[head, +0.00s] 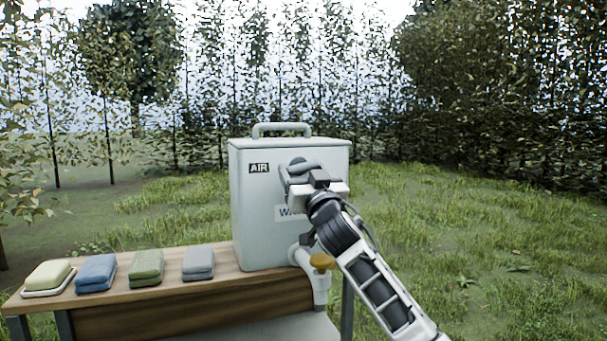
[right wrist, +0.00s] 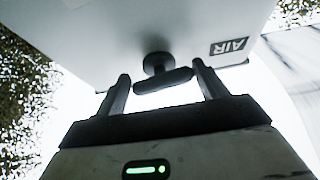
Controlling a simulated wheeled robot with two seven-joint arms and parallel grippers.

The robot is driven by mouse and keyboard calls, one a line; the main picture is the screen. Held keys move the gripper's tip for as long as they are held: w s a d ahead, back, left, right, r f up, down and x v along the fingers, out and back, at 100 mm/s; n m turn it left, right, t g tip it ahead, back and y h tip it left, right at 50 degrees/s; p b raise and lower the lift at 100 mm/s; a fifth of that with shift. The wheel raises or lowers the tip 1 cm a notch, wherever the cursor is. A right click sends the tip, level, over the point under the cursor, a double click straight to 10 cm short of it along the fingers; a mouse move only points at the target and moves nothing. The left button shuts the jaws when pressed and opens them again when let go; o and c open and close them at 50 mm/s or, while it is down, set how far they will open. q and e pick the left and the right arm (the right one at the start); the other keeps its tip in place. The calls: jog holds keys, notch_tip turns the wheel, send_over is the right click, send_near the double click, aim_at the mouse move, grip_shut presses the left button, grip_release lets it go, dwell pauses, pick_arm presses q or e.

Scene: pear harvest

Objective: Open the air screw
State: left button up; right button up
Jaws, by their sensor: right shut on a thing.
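My left gripper is not in view.
The canister stands on a wooden bench (head: 215,299), with a carrying handle (head: 282,127) on top. A white tap with an orange-brown knob (head: 321,261) sits low on its front. Yellow soap (head: 48,274) and folded blue, green and grey cloths (head: 198,263) lie to the left.

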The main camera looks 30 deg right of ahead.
jog(key=n+y, duration=0.1)
jog(key=n, duration=0.2)
jog(key=n+y, duration=0.2)
jog(key=n, duration=0.1)
jog(key=shift+d+n, duration=0.2)
jog(key=shift+n, duration=0.2)
jog(key=n+y, duration=0.1)
jog(key=n, duration=0.1)
jog(key=n+y, duration=0.1)
jog(key=n, duration=0.2)
jog(key=shift+s+d+r+g+y, duration=0.1)
jog(key=shift+d+g+y, duration=0.05)
jog(key=shift+g+y, duration=0.2)
jog(key=n, duration=0.2)
jog(key=n+g+y, duration=0.1)
jog(key=n, duration=0.1)
jog(key=n+y, duration=0.1)
jog(key=n, duration=0.1)
jog(key=shift+d+r+g, duration=0.15)
jog(key=shift+r+g, duration=0.2)
jog(key=shift+n+g, duration=0.4)
jog(key=shift+n, duration=0.9)
jog(key=shift+y, duration=0.35)
jog(key=shift+f, duration=0.1)
jog(key=o, duration=0.9)
jog(key=shift+s, duration=0.1)
